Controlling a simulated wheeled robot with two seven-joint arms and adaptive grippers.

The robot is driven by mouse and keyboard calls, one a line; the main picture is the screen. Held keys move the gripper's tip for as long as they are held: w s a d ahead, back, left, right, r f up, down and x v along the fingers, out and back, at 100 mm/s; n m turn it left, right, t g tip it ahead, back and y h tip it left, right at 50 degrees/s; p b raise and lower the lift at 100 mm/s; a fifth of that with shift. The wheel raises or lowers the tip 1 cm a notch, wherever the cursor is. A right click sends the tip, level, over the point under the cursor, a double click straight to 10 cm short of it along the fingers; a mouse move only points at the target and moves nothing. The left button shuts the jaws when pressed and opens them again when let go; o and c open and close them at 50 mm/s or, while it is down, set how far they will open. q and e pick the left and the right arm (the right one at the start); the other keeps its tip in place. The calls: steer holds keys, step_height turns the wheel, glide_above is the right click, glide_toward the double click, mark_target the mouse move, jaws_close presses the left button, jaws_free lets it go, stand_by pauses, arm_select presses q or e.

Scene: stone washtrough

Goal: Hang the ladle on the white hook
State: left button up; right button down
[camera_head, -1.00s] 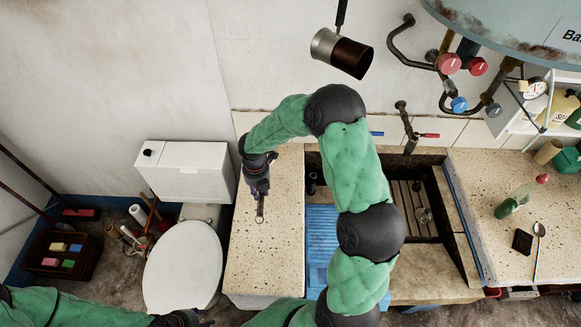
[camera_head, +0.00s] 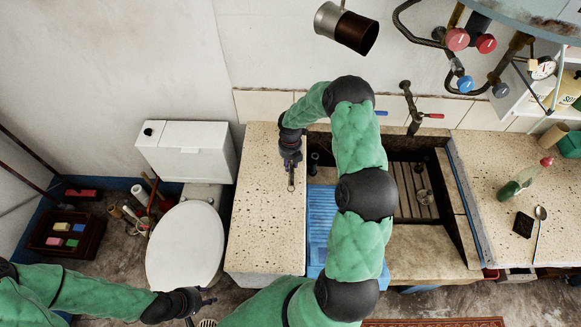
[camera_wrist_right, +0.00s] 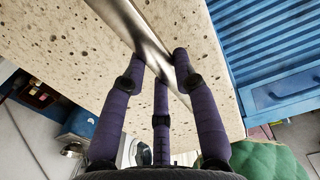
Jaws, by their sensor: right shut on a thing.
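My right gripper (camera_head: 291,176) is over the speckled stone counter, left of the blue ribbed drainer. Its fingers (camera_wrist_right: 162,88) are shut around a long shiny metal handle (camera_wrist_right: 150,40), seen close up in the right wrist view. I take this to be the ladle; in the head view only a small metal end (camera_head: 291,187) shows below the fingers, and I cannot make out its bowl. My left gripper (camera_head: 207,300) is low in the head view, right of the toilet's front, apart from anything; its jaw state is unclear. I cannot make out the white hook.
A sink (camera_head: 415,190) with taps (camera_head: 411,110) lies right of the blue drainer (camera_head: 322,222). A spoon-like utensil (camera_head: 539,232), dark sponge (camera_head: 523,224) and green bottle (camera_head: 517,184) lie on the right counter (camera_head: 490,150). The toilet (camera_head: 187,245) stands left.

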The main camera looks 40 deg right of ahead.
mark_target(291, 163)
steer(key=f, duration=0.3)
steer(key=shift+d+f, duration=0.25)
steer(key=shift+d, duration=0.05)
steer(key=shift+r, duration=0.1)
steer(key=shift+f, duration=0.25)
steer(key=c, duration=1)
jaws_free()
steer(key=shift+o, duration=0.2)
steer(key=shift+r, duration=0.1)
step_height(291, 163, up, 11)
steer(key=shift+w+a+f+p, duration=0.1)
steer(key=shift+a+f+p, duration=0.05)
steer(key=shift+p, duration=0.25)
